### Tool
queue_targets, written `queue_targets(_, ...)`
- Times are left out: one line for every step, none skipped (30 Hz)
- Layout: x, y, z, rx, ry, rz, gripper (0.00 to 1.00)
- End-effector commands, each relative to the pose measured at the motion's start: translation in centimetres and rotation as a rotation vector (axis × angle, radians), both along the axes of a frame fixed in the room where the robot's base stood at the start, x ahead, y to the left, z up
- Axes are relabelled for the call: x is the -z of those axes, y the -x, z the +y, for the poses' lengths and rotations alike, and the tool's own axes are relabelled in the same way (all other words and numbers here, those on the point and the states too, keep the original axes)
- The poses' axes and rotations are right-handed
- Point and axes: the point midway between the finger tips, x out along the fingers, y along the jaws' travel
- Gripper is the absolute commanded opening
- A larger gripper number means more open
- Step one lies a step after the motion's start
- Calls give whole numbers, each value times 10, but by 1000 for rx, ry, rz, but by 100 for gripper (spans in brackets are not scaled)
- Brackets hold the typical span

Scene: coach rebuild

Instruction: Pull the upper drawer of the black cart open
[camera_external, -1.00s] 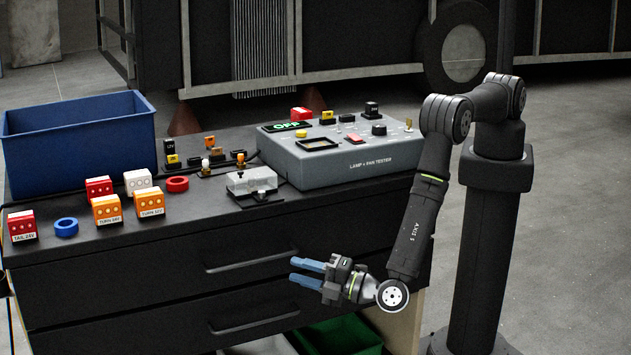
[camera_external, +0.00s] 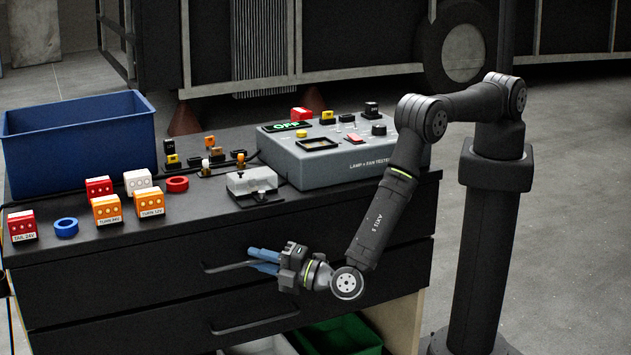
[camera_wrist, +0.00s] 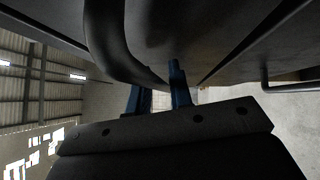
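The black cart's upper drawer (camera_external: 120,278) looks flush with the cart front. Its long dark bar handle (camera_external: 222,267) is partly hidden by my gripper at its right part. My gripper (camera_external: 264,260) is at this handle, its two blue fingers pointing left, one above the other, with a gap between them. In the wrist view the blue fingers (camera_wrist: 158,98) stand apart, and the dark curved handle (camera_wrist: 108,42) runs down towards the gap between them. I cannot tell whether the fingers touch the handle.
The lower drawer's handle (camera_external: 255,321) lies below my gripper. On the cart top stand a blue bin (camera_external: 80,150), a grey lamp and fan tester (camera_external: 340,165), a small grey fixture (camera_external: 252,181) and several coloured boxes. A green bin (camera_external: 340,335) sits underneath. Open floor lies right.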

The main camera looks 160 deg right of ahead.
Motion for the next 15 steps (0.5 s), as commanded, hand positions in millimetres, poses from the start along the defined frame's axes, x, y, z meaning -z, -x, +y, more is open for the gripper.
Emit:
queue_targets(0, 0, 0, 0, 0, 0, 9)
queue_targets(0, 0, 0, 0, 0, 0, 3)
queue_targets(0, 0, 0, 0, 0, 0, 0)
queue_targets(0, 0, 0, 0, 0, 0, 0)
queue_targets(0, 0, 0, 0, 0, 0, 0)
queue_targets(0, 0, 0, 0, 0, 0, 0)
queue_targets(0, 0, 0, 0, 0, 0, 0)
queue_targets(0, 0, 0, 0, 0, 0, 0)
queue_targets(0, 0, 1, 0, 0, 0, 0)
queue_targets(0, -1, 1, 0, 0, 0, 0)
queue_targets(0, -1, 2, 0, 0, 0, 0)
queue_targets(0, -2, 3, 0, 0, 0, 0)
queue_targets(0, -4, 4, -1, 1, 0, 0)
queue_targets(0, -5, 6, -1, 1, 0, 0)
queue_targets(0, -8, 9, -1, 1, -1, 0)
